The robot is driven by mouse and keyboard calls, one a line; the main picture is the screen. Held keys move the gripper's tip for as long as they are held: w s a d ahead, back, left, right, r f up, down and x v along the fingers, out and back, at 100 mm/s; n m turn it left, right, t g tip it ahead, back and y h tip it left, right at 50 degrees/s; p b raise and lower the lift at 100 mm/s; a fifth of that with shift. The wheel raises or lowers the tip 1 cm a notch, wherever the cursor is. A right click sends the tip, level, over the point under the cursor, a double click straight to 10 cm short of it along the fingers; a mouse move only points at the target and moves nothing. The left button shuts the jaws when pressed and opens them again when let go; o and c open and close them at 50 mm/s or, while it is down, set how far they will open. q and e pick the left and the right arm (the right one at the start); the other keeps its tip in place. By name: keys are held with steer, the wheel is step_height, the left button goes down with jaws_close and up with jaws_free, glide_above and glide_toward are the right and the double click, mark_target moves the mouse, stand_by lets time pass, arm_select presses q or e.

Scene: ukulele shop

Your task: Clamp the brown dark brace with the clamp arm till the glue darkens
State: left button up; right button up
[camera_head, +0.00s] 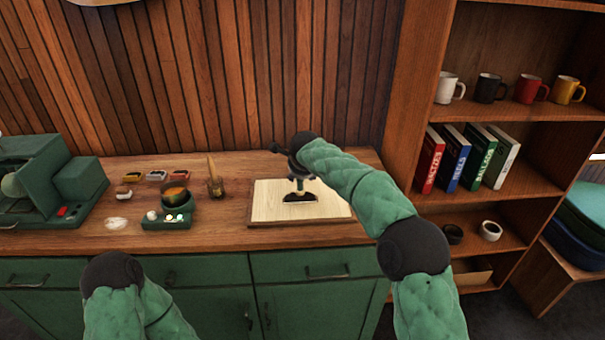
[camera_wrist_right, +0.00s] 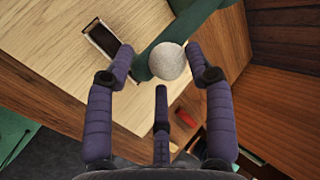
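A pale wooden board (camera_head: 265,207) lies on the counter, with a small dark piece (camera_head: 300,197), apparently the brown brace, at its middle. The dark piece also shows in the right wrist view (camera_wrist_right: 103,40), with light edges around it. A green clamp arm (camera_wrist_right: 190,28) with a pale round knob (camera_wrist_right: 167,61) crosses the wrist view; whether it touches the brace is unclear. My right gripper (camera_wrist_right: 162,62) is open, its fingers on either side of the knob, with a visible gap at the left. My left arm shows at the lower left, but its gripper is not in view. Glue colour cannot be made out.
A pot (camera_head: 177,198) on a green stand, small colour boxes and a brush holder (camera_head: 216,185) stand left of the board. A green machine (camera_head: 45,180) is at the far left. A shelf with mugs and books (camera_head: 452,157) rises at the right.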

steer(key=v, duration=1.2)
steer(key=shift+f, duration=0.1)
